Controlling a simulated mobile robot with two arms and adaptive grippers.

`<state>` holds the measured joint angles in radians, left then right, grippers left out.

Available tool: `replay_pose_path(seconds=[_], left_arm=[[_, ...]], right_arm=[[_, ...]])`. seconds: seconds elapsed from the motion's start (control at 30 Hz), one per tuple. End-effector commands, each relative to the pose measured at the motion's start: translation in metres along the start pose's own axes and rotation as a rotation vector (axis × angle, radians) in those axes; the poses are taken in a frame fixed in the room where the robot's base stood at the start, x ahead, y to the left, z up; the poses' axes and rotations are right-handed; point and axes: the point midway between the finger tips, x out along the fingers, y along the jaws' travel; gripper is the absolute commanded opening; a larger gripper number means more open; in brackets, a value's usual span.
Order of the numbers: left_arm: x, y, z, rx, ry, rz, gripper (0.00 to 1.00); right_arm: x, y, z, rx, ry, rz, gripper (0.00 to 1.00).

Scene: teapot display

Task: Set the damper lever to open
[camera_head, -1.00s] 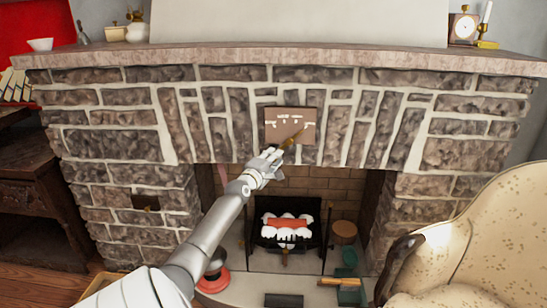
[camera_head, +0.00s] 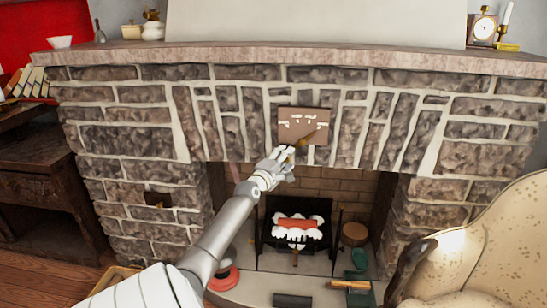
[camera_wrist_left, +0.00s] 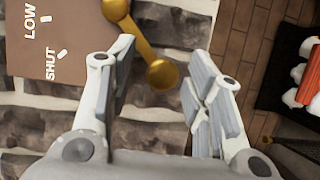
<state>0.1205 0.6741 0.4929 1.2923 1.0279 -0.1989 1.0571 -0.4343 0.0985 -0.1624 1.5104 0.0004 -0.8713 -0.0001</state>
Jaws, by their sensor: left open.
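The damper plate (camera_head: 304,118) is a brown panel with white marks on the stone chimney front, above the fire opening. In the left wrist view, the plate (camera_wrist_left: 75,45) shows the words LOW and SHUT. The brass damper lever (camera_wrist_left: 138,38) reaches from the plate past its edge and ends in a round knob (camera_wrist_left: 162,74). My left gripper (camera_head: 288,153) is just below and left of the plate. In the wrist view its open fingers (camera_wrist_left: 168,65) stand on either side of the knob in the picture. I cannot tell whether they touch it. My right gripper is not in view.
The stone mantel (camera_head: 300,53) juts out above the plate. A fire grate (camera_head: 296,225) with logs stands in the opening below. A cream armchair (camera_head: 490,245) is at the right, and a dark wooden cabinet (camera_head: 45,180) is at the left.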

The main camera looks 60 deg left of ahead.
Motion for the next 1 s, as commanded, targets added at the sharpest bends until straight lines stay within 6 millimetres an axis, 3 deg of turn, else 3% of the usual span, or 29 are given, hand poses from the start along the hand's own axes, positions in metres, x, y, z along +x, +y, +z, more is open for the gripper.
replay_pose_path(seconds=[0.6,1.0], left_arm=[[-0.091,-0.002,-0.002,0.002,0.004,-0.003,0.46],[-0.107,0.000,-0.002,0.002,0.004,-0.001,0.46]], right_arm=[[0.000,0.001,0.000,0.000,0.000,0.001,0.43],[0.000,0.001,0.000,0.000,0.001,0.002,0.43]])
